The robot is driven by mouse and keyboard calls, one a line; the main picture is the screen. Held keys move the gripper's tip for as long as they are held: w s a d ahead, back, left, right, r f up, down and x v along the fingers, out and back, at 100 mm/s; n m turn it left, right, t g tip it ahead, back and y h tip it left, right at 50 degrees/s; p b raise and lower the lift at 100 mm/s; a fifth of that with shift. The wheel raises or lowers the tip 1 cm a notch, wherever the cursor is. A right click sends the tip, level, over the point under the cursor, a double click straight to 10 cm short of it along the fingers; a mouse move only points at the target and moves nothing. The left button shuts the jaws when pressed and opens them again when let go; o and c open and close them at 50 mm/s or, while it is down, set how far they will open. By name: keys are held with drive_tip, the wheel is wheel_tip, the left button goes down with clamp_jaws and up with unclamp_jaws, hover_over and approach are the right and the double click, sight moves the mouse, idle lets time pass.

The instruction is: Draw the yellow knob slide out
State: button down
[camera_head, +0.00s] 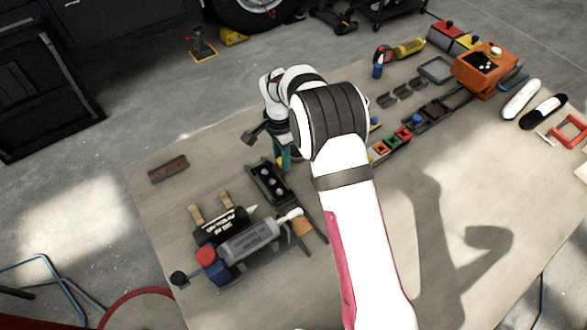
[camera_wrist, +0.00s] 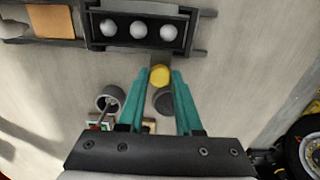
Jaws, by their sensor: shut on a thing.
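The yellow knob (camera_wrist: 159,75) shows in the wrist view between the tips of my gripper's teal fingers (camera_wrist: 161,84). My gripper is shut on the knob. A dark grey round part (camera_wrist: 163,101) shows just below the knob, between the fingers; how it joins the knob is not clear. In the head view, my gripper (camera_head: 284,157) is low over the table, just beyond a black tray (camera_head: 257,183).
The black tray with white balls also lies ahead of the fingers in the wrist view (camera_wrist: 181,32). A grey cylinder (camera_head: 250,241) lies nearer me.

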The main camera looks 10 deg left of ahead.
drive_tip(key=shift+w+a, duration=0.8)
drive_tip(key=c, duration=0.6)
unclamp_jaws()
wheel_tip(320, 180, up, 16)
drive_tip(key=shift+f, duration=0.1)
